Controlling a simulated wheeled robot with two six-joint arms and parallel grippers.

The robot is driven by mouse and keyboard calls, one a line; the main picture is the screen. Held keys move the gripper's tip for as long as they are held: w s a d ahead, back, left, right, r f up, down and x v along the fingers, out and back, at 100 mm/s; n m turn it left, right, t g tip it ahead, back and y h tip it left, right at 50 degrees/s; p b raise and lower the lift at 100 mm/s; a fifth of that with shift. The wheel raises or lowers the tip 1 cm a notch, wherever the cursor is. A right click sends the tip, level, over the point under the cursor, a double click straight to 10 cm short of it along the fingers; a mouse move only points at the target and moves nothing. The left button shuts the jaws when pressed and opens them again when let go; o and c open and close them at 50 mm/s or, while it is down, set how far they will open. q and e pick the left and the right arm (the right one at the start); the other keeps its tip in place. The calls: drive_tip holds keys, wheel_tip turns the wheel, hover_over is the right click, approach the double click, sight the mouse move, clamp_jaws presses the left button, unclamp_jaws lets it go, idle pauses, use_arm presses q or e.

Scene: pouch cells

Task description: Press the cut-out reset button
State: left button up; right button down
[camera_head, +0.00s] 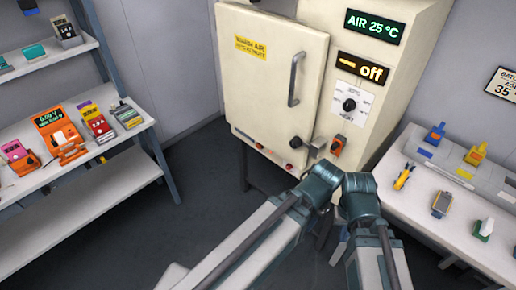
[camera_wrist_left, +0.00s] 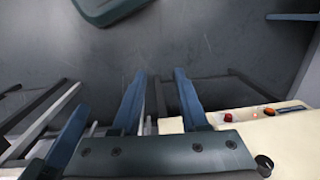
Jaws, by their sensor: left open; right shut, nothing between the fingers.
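The cream oven-like cabinet (camera_head: 262,70) stands at the back in the head view. Small red controls sit along its lower front edge, one at the left (camera_head: 258,145) and one at the right (camera_head: 289,167). I cannot read which is the cut-out reset button. Two red controls also show at the right of the left wrist view (camera_wrist_left: 228,117). My right gripper (camera_head: 318,148) is shut and empty, mostly behind my arms, near the cabinet's lower right front; contact cannot be told. My left gripper (camera_wrist_left: 158,80) is open and empty; in the head view my arm links hide it.
The cabinet has a door handle (camera_head: 296,78), a dial (camera_head: 349,105), an orange switch (camera_head: 337,147) and displays reading AIR 25 °C and off. A shelf with devices (camera_head: 85,185) stands left. A white bench (camera_head: 420,205) with tools stands right. Grey floor lies open between.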

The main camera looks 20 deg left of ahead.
use_arm(q)
clamp_jaws()
idle(1.4)
